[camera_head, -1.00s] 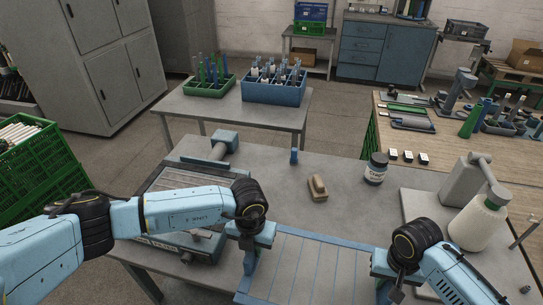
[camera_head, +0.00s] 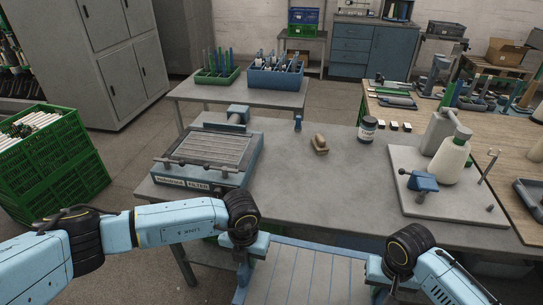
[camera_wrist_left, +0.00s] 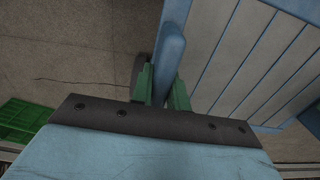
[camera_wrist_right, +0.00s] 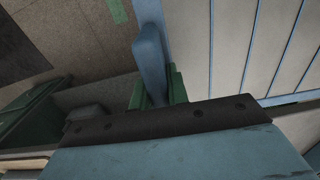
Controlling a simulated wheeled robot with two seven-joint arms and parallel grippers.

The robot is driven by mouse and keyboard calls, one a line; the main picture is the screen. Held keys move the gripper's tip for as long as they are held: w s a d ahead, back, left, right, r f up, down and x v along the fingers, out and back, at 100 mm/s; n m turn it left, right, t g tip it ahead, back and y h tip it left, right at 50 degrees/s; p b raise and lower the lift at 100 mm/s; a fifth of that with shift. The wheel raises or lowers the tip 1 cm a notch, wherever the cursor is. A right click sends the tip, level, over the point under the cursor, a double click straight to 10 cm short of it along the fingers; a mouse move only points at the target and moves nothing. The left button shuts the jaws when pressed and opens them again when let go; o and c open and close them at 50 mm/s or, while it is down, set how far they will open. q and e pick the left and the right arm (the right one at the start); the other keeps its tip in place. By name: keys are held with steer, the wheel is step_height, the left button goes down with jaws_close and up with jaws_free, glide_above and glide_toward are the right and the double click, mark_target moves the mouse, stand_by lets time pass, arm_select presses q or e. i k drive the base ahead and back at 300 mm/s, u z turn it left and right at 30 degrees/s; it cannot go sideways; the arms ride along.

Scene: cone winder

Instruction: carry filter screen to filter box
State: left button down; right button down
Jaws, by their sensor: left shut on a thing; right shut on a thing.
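The filter screen (camera_head: 312,273) is a grey slatted panel with a blue frame, held between my grippers at the bottom of the head view. My left gripper (camera_head: 243,258) is shut on its left side; the left wrist view shows the green fingers (camera_wrist_left: 164,88) around a blue bar. My right gripper (camera_head: 382,277) is shut on the right side, with its fingers (camera_wrist_right: 156,90) around a blue bar. The screen's near part is cut off in the head view. The filter box (camera_head: 205,181), a blue-grey unit with a labelled front and slatted top, stands on the table's left.
The grey table (camera_head: 300,190) lies ahead, with its middle largely clear. On it are a brown brush-like object (camera_head: 319,145), a dark jar (camera_head: 367,130) and a plate with a pale cone (camera_head: 449,162). A green crate (camera_head: 55,165) stands on the floor at left.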

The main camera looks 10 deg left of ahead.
mark_target(212, 147)
steer(key=k, duration=0.65)
steer(key=u, duration=2.2)
steer(key=i, duration=1.55)
steer(key=z, duration=2.1)
